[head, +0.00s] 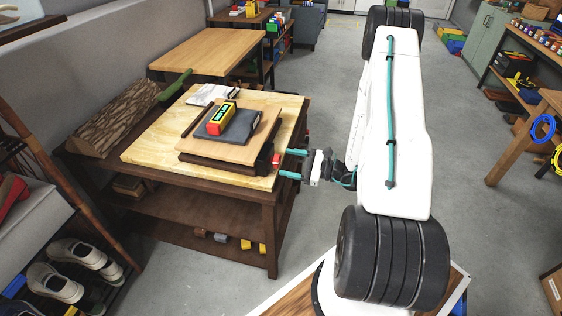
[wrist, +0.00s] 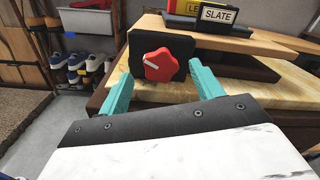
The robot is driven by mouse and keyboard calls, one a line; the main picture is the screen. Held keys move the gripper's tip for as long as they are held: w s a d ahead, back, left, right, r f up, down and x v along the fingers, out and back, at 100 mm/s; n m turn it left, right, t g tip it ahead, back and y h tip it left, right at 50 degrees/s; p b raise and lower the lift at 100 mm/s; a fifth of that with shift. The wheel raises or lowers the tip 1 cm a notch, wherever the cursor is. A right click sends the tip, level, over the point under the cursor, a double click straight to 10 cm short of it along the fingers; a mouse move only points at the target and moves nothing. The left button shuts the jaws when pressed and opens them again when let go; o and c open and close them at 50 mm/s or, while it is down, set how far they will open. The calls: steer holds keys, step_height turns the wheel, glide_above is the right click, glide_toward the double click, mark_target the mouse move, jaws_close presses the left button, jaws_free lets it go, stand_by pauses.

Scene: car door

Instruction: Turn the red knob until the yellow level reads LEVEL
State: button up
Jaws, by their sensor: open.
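The red knob (wrist: 164,66) is lobed, with a white pointer line aimed left, and sits on a black block (wrist: 184,46) at the side of a wooden platform. In the head view the knob (head: 276,159) shows small at the platform's right corner. The yellow level (head: 221,117) rests on a dark slate (head: 241,127) on top; its display glows green but its reading is too small to tell. In the wrist view the level (wrist: 194,7) is cut off at the top. My gripper (head: 283,164) is open, its teal fingers apart on either side of the knob's line; contact is not visible.
A log (head: 118,118), a green-handled tool (head: 175,84) and a white cloth (head: 207,94) lie behind or left. The floor right of the table is clear around my arm.

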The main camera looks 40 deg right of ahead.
mark_target(280, 160)
steer(key=shift+x, duration=1.7)
steer(key=c, duration=1)
steer(key=m, duration=0.5)
steer(key=shift+d, duration=0.1)
steer(key=o, duration=1)
steer(key=v, duration=0.7)
steer(key=shift+s+d, duration=0.25)
steer(key=shift+s, duration=0.05)
